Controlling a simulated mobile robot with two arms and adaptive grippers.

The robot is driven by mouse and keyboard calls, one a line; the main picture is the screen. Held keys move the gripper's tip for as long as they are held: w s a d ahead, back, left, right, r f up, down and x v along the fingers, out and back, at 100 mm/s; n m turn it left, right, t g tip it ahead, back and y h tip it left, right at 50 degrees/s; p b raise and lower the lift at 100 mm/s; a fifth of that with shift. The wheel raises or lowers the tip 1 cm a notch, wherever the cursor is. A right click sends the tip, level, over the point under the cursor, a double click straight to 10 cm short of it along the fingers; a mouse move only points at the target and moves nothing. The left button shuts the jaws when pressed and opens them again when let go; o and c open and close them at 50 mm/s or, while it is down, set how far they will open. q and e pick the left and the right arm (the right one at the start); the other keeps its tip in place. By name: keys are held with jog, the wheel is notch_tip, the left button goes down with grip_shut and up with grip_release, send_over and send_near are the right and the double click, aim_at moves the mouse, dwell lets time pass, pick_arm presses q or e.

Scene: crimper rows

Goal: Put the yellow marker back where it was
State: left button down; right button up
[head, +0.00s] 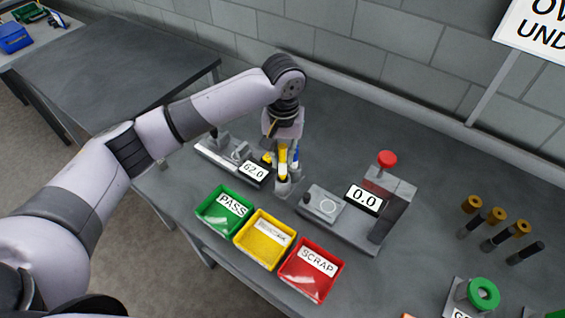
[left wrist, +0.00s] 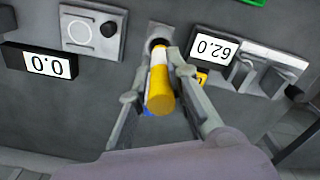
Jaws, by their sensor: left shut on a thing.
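The yellow marker (head: 283,160) is between the fingers of my left gripper (head: 284,172), which is shut on it. In the left wrist view the marker (left wrist: 160,88) points away from the camera, and its far end is at a round dark-mouthed holder (left wrist: 158,36). Whether that end is inside the mouth or just above it, I cannot tell. A blue item (head: 296,155) shows beside the fingers, partly hidden. My right gripper is not in view.
A gauge reading 62.0 (head: 254,171) stands left of the gripper, and a press-like device reading 0.0 (head: 364,198) stands right. Green (head: 205,210), yellow (head: 240,239) and red (head: 286,270) trays sit in front.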

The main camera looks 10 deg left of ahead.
aim_at(283, 166)
pick_arm(q)
jog(key=shift+f, duration=0.35)
jog(key=shift+f+p, duration=0.4)
jog(key=shift+f, duration=1.6)
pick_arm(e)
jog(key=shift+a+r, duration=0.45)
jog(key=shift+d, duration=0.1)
pick_arm(q)
jog(key=shift+d+f, duration=0.1)
jog(key=c, duration=1.5)
grip_release()
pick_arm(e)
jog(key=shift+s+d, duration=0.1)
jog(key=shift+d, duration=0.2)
